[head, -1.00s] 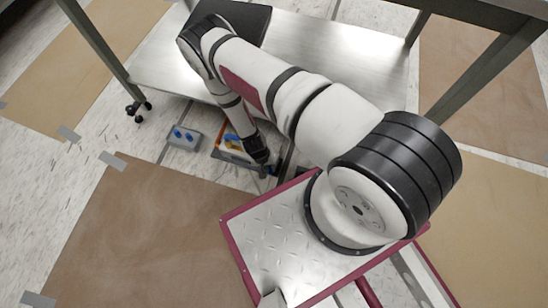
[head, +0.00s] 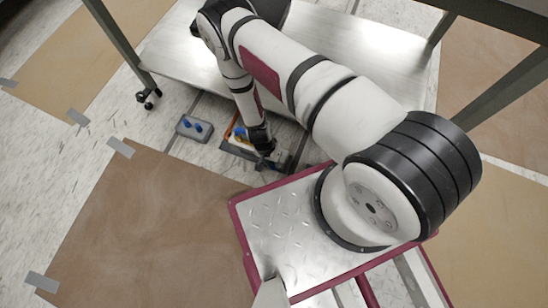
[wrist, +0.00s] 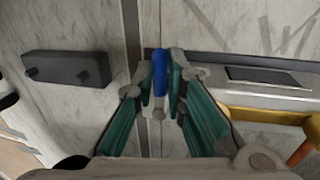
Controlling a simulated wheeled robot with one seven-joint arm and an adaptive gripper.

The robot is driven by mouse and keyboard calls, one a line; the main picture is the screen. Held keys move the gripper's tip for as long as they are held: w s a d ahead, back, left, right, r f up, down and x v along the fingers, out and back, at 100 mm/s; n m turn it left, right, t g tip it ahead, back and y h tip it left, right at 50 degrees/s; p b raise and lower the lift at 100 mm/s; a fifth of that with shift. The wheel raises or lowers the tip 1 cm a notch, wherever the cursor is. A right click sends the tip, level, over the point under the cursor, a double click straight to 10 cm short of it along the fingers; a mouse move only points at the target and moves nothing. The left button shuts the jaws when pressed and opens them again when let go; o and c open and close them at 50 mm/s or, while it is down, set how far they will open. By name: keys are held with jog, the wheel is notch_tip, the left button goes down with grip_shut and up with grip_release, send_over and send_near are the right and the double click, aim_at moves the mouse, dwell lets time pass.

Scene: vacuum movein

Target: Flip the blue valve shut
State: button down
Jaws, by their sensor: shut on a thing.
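The blue valve handle (wrist: 160,70) stands upright between the fingertips of my gripper (wrist: 161,85) in the wrist view. The teal-padded fingers are shut on it, one on each side. The valve's body below the handle is mostly hidden by the fingers. In the head view my gripper (head: 266,147) reaches down to the floor beside the low bench, and the handle in its grip cannot be made out there.
A yellow-orange pipe (wrist: 262,115) is close on the right in the wrist view. The metal bench shelf (head: 345,60) stands behind. Brown floor sheet (head: 140,220) lies open at left.

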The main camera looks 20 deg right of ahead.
jog(key=shift+w, duration=0.1)
jog(key=c, duration=1.6)
grip_release()
jog(key=shift+c, duration=0.2)
notch_tip(320, 180, up, 12)
jog(key=w+a, duration=0.1)
jog(key=shift+w+a+f, duration=0.15)
jog(key=shift+w+a, duration=0.1)
jog(key=shift+a, duration=0.05)
jog(key=shift+w, duration=0.1)
